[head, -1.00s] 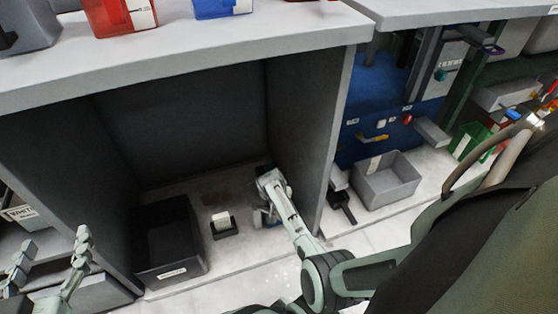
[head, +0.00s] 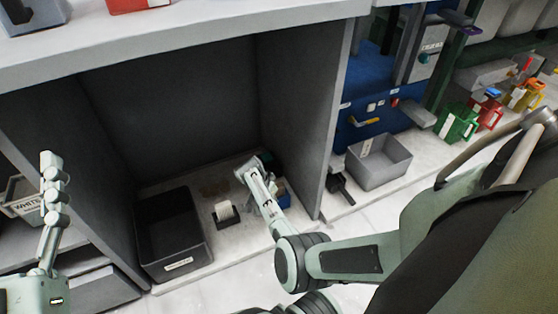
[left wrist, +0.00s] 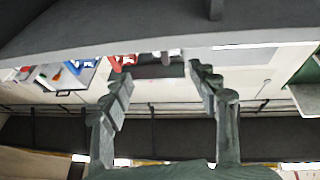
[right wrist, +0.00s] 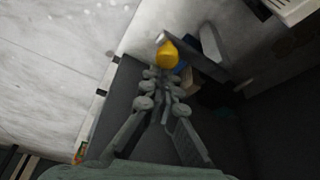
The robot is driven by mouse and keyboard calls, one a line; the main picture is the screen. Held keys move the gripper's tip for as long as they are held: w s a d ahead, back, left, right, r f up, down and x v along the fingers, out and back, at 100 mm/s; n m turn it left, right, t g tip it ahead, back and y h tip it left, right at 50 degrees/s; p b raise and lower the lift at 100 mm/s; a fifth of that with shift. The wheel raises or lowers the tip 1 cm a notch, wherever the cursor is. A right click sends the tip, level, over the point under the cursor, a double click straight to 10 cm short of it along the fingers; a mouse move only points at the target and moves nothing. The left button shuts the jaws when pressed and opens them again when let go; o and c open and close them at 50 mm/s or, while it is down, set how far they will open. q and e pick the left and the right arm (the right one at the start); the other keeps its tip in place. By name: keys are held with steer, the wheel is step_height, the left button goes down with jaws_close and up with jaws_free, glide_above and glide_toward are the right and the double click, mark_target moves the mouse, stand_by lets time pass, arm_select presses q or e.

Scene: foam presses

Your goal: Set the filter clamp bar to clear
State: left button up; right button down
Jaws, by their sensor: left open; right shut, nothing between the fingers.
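A yellow knob (right wrist: 167,54) shows in the right wrist view, with a grey bar (right wrist: 192,58) running beside it; I cannot tell for certain that this is the filter clamp bar. My right gripper (right wrist: 164,76) is shut and empty, its fingertips just short of the yellow knob; whether they touch it is unclear. My left gripper (left wrist: 160,74) is open and empty, raised at the left of the head view (head: 52,170).
The bay holds a black bin (head: 172,240) and a small black holder with a white roll (head: 226,212). A grey side panel (head: 305,120) separates it from the blue press (head: 378,100), with a grey bin (head: 378,163) before it. The counter edge (head: 180,65) overhangs.

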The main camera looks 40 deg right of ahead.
arm_select(q)
steer(key=shift+f, duration=0.15)
arm_select(e)
steer(key=shift+a, duration=0.3)
stand_by(0.3)
steer(key=d+p, duration=0.2)
steer(key=d, duration=0.2)
arm_select(q)
steer(key=w+a+f+g+y+p, duration=0.1)
steer(key=a+f+g+y, duration=0.2)
steer(key=f, duration=0.4)
steer(key=w+a+f+g+y, duration=0.1)
steer(key=w+a+f+g, duration=0.2)
steer(key=f, duration=0.4)
steer(key=s+a+f+n+g+y+p, duration=0.2)
steer(key=s+a+f+g+y+p, duration=0.3)
steer(key=s+a+f+g, duration=0.7)
step_height(320, 180, down, 7)
steer(key=a+p, duration=0.1)
steer(key=p, duration=0.1)
steer(key=shift+s+a+r+p, duration=0.2)
steer(key=shift+s+a+p, duration=0.1)
steer(key=shift+s, duration=0.15)
arm_select(e)
steer(key=v, duration=1)
steer(key=shift+w+r, duration=0.25)
steer(key=shift+r, duration=0.1)
steer(key=shift+d, duration=0.1)
